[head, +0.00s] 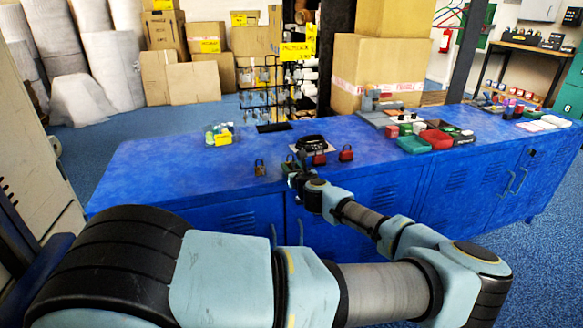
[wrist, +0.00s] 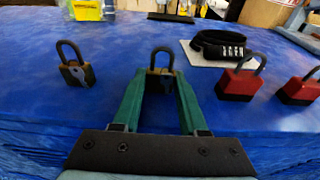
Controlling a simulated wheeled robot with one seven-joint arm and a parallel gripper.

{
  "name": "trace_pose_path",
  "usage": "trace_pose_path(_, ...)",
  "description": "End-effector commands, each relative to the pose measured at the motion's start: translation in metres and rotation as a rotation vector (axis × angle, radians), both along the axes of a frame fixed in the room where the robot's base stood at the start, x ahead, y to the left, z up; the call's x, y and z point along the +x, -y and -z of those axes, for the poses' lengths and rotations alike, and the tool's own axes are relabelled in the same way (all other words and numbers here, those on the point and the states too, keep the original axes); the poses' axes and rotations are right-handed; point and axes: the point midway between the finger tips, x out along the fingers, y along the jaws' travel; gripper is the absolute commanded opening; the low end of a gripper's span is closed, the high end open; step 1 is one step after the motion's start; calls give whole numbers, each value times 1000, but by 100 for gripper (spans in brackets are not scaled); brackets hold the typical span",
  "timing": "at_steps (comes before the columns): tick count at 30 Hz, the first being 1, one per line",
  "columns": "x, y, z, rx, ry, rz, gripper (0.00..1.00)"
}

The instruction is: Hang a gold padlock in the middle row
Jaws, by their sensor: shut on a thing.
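My gripper (wrist: 160,84) is shut on a brass-brown padlock (wrist: 160,78) with a dark shackle, upright between the green fingertips. It is at or just above the blue counter; I cannot tell which. In the head view my gripper (head: 293,166) is at the counter's near edge, and the held padlock is hard to make out. A second gold-brown padlock (wrist: 77,72) stands to the left, also seen in the head view (head: 260,168). A black wire rack (head: 262,92) with rows of hanging padlocks stands behind the counter, under a yellow sign (head: 297,50).
Two red padlocks (wrist: 240,84) (wrist: 298,90) stand to the right, near a black combination lock (wrist: 220,44) on a white card. A yellow-labelled container (head: 219,136) stands farther left on the blue counter (head: 160,170). Red and green trays (head: 412,145) are at the right.

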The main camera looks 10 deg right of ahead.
Motion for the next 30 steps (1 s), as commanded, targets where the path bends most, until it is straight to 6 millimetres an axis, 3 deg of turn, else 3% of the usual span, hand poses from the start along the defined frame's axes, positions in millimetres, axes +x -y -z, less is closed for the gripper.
trace_pose_path(4,0,0,0,0,0,0,0)
trace_pose_path(30,-2,1,-13,0,0,0,0)
